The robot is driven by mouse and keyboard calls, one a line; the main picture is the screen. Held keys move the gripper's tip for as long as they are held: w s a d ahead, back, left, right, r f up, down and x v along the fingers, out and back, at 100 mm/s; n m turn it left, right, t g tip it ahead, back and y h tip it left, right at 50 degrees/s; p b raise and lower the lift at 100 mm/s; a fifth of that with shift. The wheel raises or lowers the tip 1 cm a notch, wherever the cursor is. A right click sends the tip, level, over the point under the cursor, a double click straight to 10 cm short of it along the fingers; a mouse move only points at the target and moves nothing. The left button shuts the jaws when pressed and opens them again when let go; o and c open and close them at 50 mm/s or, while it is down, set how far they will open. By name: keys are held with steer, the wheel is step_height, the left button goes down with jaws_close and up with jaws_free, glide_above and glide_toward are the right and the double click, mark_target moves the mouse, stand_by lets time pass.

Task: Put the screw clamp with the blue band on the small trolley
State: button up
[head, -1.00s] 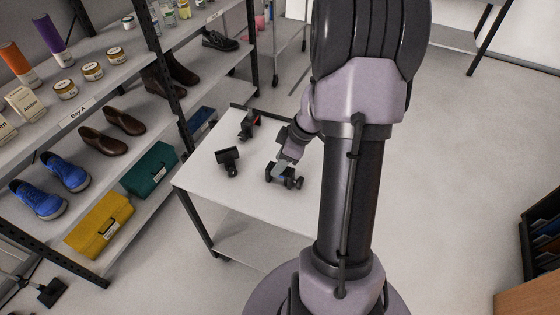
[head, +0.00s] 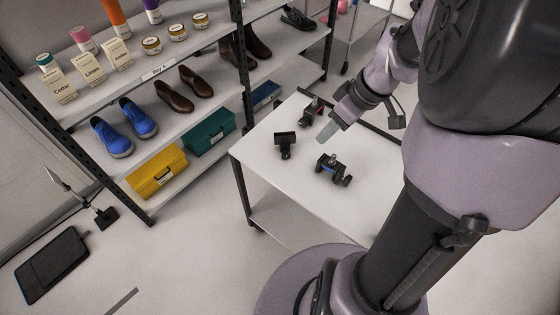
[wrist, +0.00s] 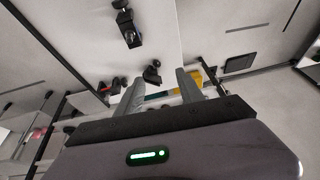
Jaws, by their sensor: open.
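The screw clamp with the blue band (head: 332,168) lies on the white top of a low stand (head: 375,190) with a lower shelf, near its front edge. In the wrist view this clamp (wrist: 130,32) is at the top, away from the fingers. My gripper (head: 325,133) is above the white top, behind the clamp and apart from it. In the wrist view its two fingers (wrist: 158,95) are spread with nothing between them. A wheeled rack (head: 358,28) stands behind; I cannot tell which of the two is the small trolley.
A dark clamp (head: 285,142) and a clamp with a red part (head: 311,112) stand on the same white top, close to my gripper. Shelving with shoes, jars and a yellow box (head: 158,172) is at the left. The floor in front is open.

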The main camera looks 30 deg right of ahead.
steer(key=s+a+r+m, duration=0.3)
steer(key=a, duration=0.4)
steer(key=s+a+r+m+t, duration=0.1)
steer(key=s+a+r+m, duration=0.2)
steer(key=a, duration=0.5)
steer(key=s+a+r+m+t, duration=0.1)
steer(key=s+a+r+m, duration=0.2)
steer(key=a, duration=0.4)
steer(key=shift+s+a+r, duration=0.2)
steer(key=shift+s+a, duration=0.05)
steer(key=shift+s, duration=0.55)
